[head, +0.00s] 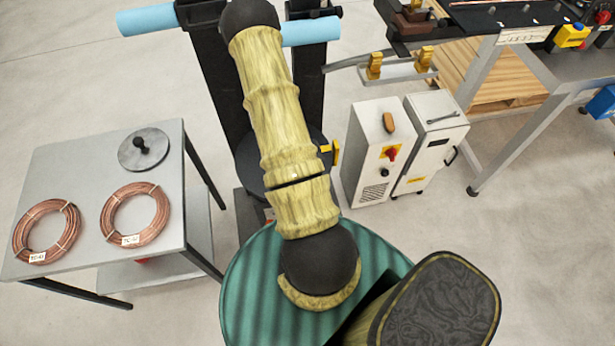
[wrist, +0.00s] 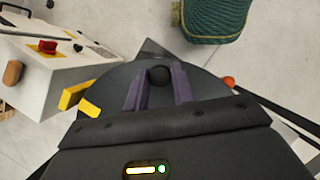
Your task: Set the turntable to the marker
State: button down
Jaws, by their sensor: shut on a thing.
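The turntable is a dark round disc (head: 250,165), partly hidden behind my arm in the head view. It fills the middle of the wrist view (wrist: 212,88). A small yellow strip (wrist: 90,107) lies on its rim at the left. A yellow marker block (wrist: 75,95) stands just outside the rim, close to the strip. Both also show at the disc's right edge in the head view, the block (head: 335,153) upright. I cannot tell whether they line up exactly. My gripper (wrist: 160,88) is shut on a dark round knob (wrist: 159,74) on the disc. The gripper is hidden in the head view.
A white cabinet (head: 375,150) with a red switch stands right of the turntable. At left, a grey table (head: 80,165) holds two copper coils (head: 47,230) (head: 135,212) and a grey round plate (head: 144,149). A dark frame (head: 306,80) with light blue rollers stands behind. Floor is open at lower right.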

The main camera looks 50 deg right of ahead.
jog(key=shift+w+d, duration=0.1)
jog(key=c, duration=1.2)
grip_release()
jog(key=shift+r, duration=0.1)
jog(key=b+v, duration=0.2)
jog(key=v, duration=1.5)
jog(key=shift+r, duration=0.15)
jog(key=a+r+t, duration=0.2)
jog(key=a+r, duration=0.1)
jog(key=a, duration=0.4)
jog(key=s+a+r+m+t, duration=0.1)
jog(key=a+r, duration=0.3)
jog(key=a, duration=0.4)
jog(key=a+r+m+t, duration=0.1)
jog(key=a+r+t, duration=0.2)
jog(key=a, duration=0.5)
jog(key=shift+s+a+r+t+y, duration=0.2)
jog(key=shift+s+t+y, duration=0.2)
jog(key=shift+t, duration=0.2)
